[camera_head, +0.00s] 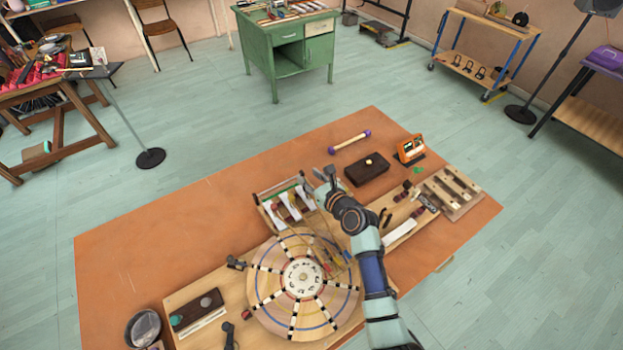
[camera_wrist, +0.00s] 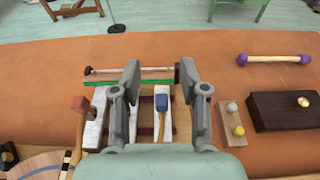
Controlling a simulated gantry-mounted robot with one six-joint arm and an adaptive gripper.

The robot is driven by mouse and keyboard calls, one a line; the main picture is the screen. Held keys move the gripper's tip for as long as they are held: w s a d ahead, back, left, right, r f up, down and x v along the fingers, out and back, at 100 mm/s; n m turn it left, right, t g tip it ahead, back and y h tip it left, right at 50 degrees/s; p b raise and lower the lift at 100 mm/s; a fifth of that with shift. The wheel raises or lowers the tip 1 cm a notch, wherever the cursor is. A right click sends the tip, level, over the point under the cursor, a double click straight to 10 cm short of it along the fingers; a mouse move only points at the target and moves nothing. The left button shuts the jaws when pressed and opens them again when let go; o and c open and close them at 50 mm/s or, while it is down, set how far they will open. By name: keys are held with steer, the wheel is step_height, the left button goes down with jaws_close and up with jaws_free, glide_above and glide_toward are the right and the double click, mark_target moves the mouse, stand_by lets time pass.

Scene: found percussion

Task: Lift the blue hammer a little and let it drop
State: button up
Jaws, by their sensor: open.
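The blue hammer (camera_wrist: 161,102) shows in the wrist view. Its blue head and wooden handle lie over a pale bar of a small frame (camera_wrist: 150,122). My gripper (camera_wrist: 159,72) is open, with one finger on each side of the hammer in the picture. Neither finger appears to touch it, but the height gap is hard to judge. In the head view, my gripper (camera_head: 325,177) is over the right back side of the frame (camera_head: 264,202). I cannot make out the blue hammer there.
A red-headed hammer (camera_wrist: 80,104) lies left of the left finger. A block with white and yellow knobs (camera_wrist: 229,125) and a dark box (camera_wrist: 283,110) stand to the right. A large round wooden wheel (camera_head: 265,285) lies in front. The orange tabletop (camera_head: 150,225) is clear at left.

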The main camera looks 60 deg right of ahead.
steer(key=v, duration=1.2)
